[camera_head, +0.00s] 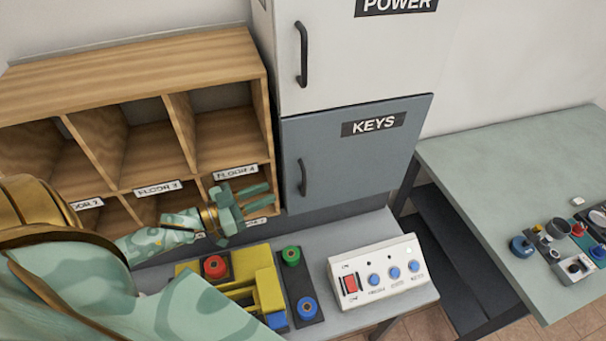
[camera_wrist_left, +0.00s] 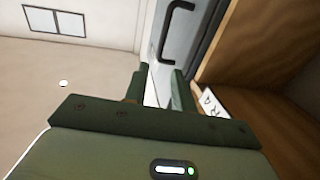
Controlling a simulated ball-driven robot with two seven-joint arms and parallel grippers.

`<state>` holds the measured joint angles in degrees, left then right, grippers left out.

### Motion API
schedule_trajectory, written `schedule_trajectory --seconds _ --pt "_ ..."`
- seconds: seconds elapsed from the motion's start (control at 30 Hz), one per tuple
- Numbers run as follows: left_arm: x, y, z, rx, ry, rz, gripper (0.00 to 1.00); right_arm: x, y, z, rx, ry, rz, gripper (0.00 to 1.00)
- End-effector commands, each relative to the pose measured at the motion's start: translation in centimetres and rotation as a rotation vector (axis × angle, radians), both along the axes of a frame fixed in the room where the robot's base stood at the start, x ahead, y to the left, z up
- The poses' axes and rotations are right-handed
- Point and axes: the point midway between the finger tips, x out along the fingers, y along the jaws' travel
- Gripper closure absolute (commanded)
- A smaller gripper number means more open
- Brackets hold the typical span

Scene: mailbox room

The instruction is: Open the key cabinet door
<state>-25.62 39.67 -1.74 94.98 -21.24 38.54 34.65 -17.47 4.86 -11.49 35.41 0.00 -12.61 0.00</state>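The key cabinet door (camera_head: 357,152) is a blue-grey panel with a black KEYS label (camera_head: 373,124). It looks shut. Its dark vertical bar handle (camera_head: 302,177) is near the door's left edge. My left gripper (camera_head: 262,195) is to the left of that handle, in front of the wooden shelf's right end. Its fingers point right, are apart and hold nothing. In the left wrist view the open fingers (camera_wrist_left: 160,88) show with a dark handle (camera_wrist_left: 174,30) on a grey door beyond them. My right gripper is not in view.
A POWER cabinet door (camera_head: 350,55) with its own handle is above. The wooden pigeonhole shelf (camera_head: 130,60) stands left. Below are a yellow block fixture (camera_head: 262,262), colored knobs and a white switch box (camera_head: 378,272) on a grey bench. A green table (camera_head: 500,180) stands right.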

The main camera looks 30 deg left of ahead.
Motion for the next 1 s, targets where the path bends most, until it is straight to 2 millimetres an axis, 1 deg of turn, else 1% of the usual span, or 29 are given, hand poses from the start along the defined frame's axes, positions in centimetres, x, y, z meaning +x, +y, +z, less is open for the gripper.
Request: schedule_trajectory --seconds 0.03,0.2,0.3,0.4,0.5,0.6,0.87,0.9,0.97,1.0 --pt "1.3 -0.6 0.3 -0.001 -0.005 0.000 0.74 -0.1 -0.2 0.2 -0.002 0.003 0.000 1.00" --pt "5.1 -2.8 0.3 -0.002 -0.006 0.001 0.74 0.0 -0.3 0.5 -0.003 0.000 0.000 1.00" --pt "7.0 -3.8 0.2 -0.001 -0.003 0.001 0.74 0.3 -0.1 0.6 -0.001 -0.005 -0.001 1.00" --pt "8.4 -4.6 0.1 0.000 -0.002 0.001 0.74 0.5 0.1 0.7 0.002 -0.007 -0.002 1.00" --pt "9.3 -5.2 0.1 0.000 -0.001 0.002 0.74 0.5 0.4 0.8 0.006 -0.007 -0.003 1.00" --pt "9.8 -5.5 0.0 0.000 0.000 0.001 0.74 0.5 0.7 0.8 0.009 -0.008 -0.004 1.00" --pt "9.9 -5.5 0.0 0.000 0.000 0.001 0.74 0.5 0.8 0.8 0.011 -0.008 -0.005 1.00" --pt "9.9 -5.5 0.0 0.000 0.000 0.001 0.80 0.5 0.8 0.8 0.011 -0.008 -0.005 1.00" --pt "9.9 -5.5 0.0 0.000 0.000 0.001 0.96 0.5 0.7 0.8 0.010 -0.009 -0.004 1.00" --pt "9.9 -5.5 0.0 0.000 0.000 0.001 1.00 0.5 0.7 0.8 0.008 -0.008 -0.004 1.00"
